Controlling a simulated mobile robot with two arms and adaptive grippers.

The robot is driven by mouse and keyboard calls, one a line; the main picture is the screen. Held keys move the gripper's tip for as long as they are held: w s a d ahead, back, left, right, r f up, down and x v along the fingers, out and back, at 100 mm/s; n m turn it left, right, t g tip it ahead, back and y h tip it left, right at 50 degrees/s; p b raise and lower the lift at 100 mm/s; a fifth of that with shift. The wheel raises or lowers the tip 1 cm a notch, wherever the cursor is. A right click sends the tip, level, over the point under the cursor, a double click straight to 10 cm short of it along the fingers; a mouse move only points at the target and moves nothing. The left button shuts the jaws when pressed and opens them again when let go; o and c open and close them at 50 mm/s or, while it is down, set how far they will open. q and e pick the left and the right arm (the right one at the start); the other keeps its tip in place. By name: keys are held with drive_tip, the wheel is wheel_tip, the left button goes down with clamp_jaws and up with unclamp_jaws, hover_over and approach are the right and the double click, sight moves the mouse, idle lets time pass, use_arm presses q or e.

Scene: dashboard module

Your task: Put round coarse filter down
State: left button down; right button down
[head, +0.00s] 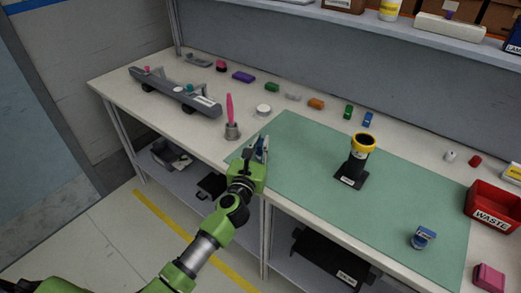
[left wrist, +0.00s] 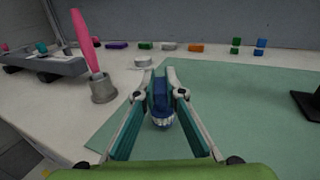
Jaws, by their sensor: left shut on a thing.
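The round coarse filter (left wrist: 161,108), a blue piece with a whitish ribbed lower rim, is between the fingers of my left gripper (left wrist: 160,92) in the left wrist view. The gripper is shut on it. In the head view, my left gripper (head: 262,146) is over the left edge area of the green mat (head: 310,150), and the filter is mostly hidden by the fingers. I cannot tell whether the filter touches the mat. My right gripper is not in view.
A grey cup with a pink tool (head: 232,130) and a white round piece (head: 263,110) stand near the mat's left side. A black stand with a yellow ring (head: 362,143), a blue-and-grey piece (head: 423,238) and a red waste bin (head: 493,210) are to the right.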

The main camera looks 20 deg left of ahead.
use_arm(q)
drive_tip(key=shift+f, duration=0.6)
drive_tip(key=shift+f, duration=0.25)
drive_tip(key=c, duration=2.1)
unclamp_jaws()
drive_tip(key=shift+r, duration=0.1)
drive_tip(key=shift+r, duration=0.25)
drive_tip(key=s, duration=1.2)
drive_tip(key=shift+d+b, duration=0.25)
drive_tip(key=shift+b, duration=0.05)
drive_tip(key=shift+f, duration=0.1)
